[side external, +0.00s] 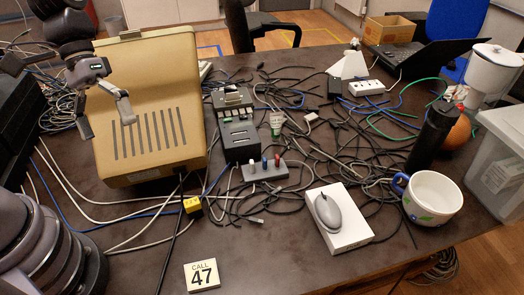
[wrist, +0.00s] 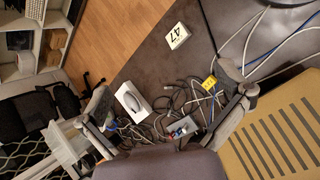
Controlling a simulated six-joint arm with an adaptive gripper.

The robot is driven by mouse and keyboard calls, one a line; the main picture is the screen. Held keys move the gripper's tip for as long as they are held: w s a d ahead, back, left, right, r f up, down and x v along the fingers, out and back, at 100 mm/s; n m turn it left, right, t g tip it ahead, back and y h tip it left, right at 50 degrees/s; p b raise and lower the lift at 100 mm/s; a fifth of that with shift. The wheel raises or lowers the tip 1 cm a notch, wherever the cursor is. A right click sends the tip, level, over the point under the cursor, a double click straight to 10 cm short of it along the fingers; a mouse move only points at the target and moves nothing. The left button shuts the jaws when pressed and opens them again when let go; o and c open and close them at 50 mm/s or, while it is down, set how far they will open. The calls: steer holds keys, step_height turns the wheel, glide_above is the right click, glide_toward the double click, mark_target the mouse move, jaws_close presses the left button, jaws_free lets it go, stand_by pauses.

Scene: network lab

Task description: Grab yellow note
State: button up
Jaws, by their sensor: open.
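The yellow note (side external: 192,204) is a small yellow piece with a dark mark, at the front edge of the cable tangle, just right of the beige case. In the wrist view the yellow note (wrist: 210,83) lies among cables, between my fingers but closer to the right one. My gripper (side external: 106,114) is open and empty, high in front of the beige case, up and left of the note and well apart from it. In the wrist view my gripper (wrist: 172,92) shows both fingers spread wide.
The beige slotted case (side external: 150,95) stands close behind my gripper. Right of the note are a black box (side external: 240,142), a grey strip with coloured knobs (side external: 265,170) and a white box with a mouse (side external: 337,222). A "CALL 47" card (side external: 202,275) lies in front on bare tabletop.

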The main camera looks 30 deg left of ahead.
steer(key=w+d+f+n+g+h, duration=0.1)
steer(key=d+f+n+g+h, duration=0.3)
steer(key=d+f, duration=0.55)
steer(key=n+t+h, duration=0.2)
steer(key=n, duration=0.4)
glide_above(195, 264)
steer(key=w+a, duration=0.1)
step_height(195, 264, down, 10)
steer(key=shift+n+h, duration=0.3)
steer(key=shift+n, duration=0.4)
steer(key=f, duration=0.6)
steer(key=shift+s+d+f, duration=0.2)
steer(key=shift+s, duration=0.1)
steer(key=shift+f, duration=0.6)
step_height(195, 264, down, 3)
steer(key=shift+r, duration=0.1)
steer(key=shift+x, duration=1.4)
steer(key=shift+c, duration=0.4)
steer(key=c, duration=1.1)
